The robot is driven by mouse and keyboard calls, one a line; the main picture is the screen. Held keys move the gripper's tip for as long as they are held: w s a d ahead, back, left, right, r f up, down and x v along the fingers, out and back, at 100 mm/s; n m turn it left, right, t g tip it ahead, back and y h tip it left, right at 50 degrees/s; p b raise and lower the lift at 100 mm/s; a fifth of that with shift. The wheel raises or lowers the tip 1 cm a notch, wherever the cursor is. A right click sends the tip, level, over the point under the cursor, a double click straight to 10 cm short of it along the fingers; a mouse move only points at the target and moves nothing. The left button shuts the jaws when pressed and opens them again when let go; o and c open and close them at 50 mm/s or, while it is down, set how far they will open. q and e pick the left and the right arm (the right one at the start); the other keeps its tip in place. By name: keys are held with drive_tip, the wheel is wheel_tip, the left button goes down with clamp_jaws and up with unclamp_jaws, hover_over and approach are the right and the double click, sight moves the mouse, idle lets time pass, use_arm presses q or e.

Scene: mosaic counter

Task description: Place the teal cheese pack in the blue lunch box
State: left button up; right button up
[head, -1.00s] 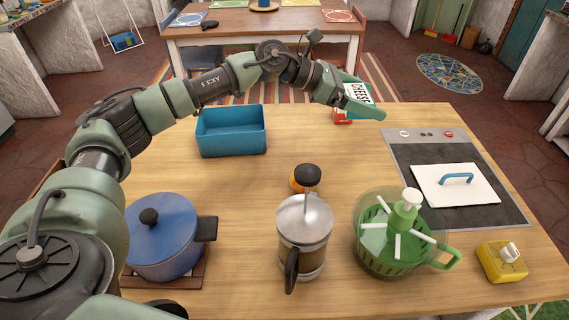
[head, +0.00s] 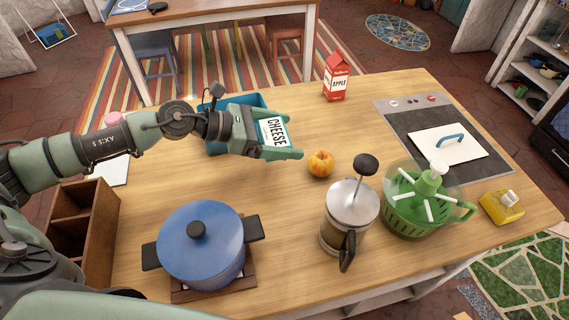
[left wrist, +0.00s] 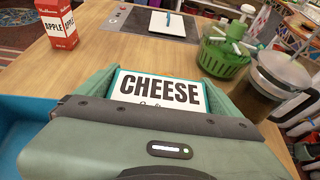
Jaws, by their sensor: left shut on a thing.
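The teal cheese pack (head: 273,131) has a white label reading CHEESE. My left gripper (head: 282,142) is shut on it and holds it above the counter, just right of the blue lunch box (head: 246,100). In the left wrist view the pack (left wrist: 160,90) sits between the two green fingers. The lunch box is partly hidden behind my left gripper and wrist in the head view. Part of its blue wall (left wrist: 15,125) shows at the left edge of the left wrist view. My right gripper is not in view.
A red apple carton (head: 337,78) stands behind, and an orange fruit (head: 320,163) lies to the right. A blue pot (head: 200,245), a French press (head: 348,215) and a green salad spinner (head: 420,205) stand in front. A wooden compartment box (head: 85,215) is at left.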

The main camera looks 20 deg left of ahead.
use_arm(q)
hover_over(283, 173)
wheel_tip(283, 173, down, 6)
drive_tip(key=shift+f, duration=0.65)
wheel_tip(283, 173, down, 4)
drive_tip(key=shift+f, duration=0.1)
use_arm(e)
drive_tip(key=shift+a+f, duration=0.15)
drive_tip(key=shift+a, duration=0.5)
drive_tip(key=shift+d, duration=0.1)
use_arm(q)
drive_tip(key=shift+f+b, duration=0.1)
drive_tip(key=shift+b, duration=0.25)
drive_tip(key=o, duration=1.3)
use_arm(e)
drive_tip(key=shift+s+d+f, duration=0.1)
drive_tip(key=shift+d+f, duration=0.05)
